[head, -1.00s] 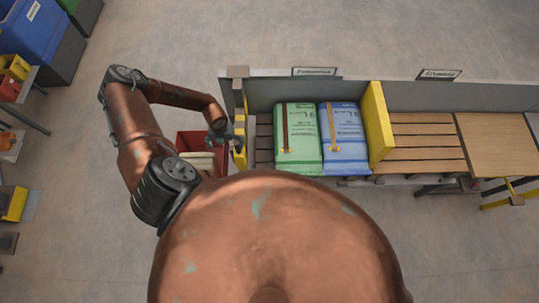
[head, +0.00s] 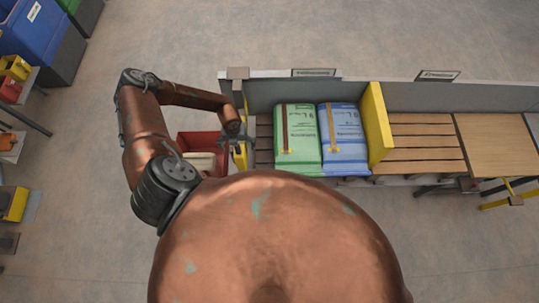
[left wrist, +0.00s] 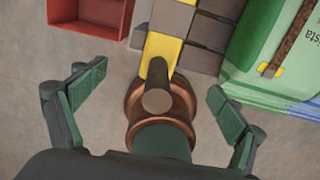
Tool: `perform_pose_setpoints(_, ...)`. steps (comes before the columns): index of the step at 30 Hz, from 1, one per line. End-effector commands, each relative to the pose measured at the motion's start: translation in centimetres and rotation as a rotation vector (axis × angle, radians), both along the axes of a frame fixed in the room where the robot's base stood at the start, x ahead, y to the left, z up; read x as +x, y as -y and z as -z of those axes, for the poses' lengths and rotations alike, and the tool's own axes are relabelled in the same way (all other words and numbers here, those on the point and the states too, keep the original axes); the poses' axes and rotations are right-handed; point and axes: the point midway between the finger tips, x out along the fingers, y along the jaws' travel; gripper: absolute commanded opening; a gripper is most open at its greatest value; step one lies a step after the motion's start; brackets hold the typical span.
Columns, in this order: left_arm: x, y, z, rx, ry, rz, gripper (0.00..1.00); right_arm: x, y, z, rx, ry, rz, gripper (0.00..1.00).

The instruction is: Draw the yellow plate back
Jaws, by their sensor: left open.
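A yellow plate (head: 242,155) stands at the left end of the slatted bench, partly hidden by my left gripper (head: 236,138). In the left wrist view the yellow plate (left wrist: 162,52) shows as a narrow strip. A grey-brown rod (left wrist: 157,100) shows at its near end, over a copper-coloured round part. My left gripper (left wrist: 158,80) is open, its two fingers on either side of the rod with a gap on both sides. A second, larger yellow plate (head: 377,122) stands upright right of the sacks. My right gripper is not in view.
A green sack (head: 298,135) and a blue sack (head: 345,135) lie between the two plates. A red bin (head: 190,142) is just left of the bench. A grey back wall (head: 418,97) runs behind. Bare slats and a wooden tabletop (head: 495,140) are at the right.

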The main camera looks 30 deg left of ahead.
Motion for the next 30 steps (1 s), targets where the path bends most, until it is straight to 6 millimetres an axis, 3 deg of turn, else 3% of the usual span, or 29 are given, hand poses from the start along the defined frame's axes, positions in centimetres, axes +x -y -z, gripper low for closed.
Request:
perform_pose_setpoints(5,0.1,0.1,-0.5,0.0,0.0,0.0,0.9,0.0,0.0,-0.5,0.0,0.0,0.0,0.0)
perform_pose_setpoints(21,0.0,0.1,-6.7,-0.001,0.0,0.0,0.9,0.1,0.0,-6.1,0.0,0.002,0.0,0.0)
perform_pose_setpoints(30,0.0,0.1,-9.1,0.0,0.0,0.0,0.9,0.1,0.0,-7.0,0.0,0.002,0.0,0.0)
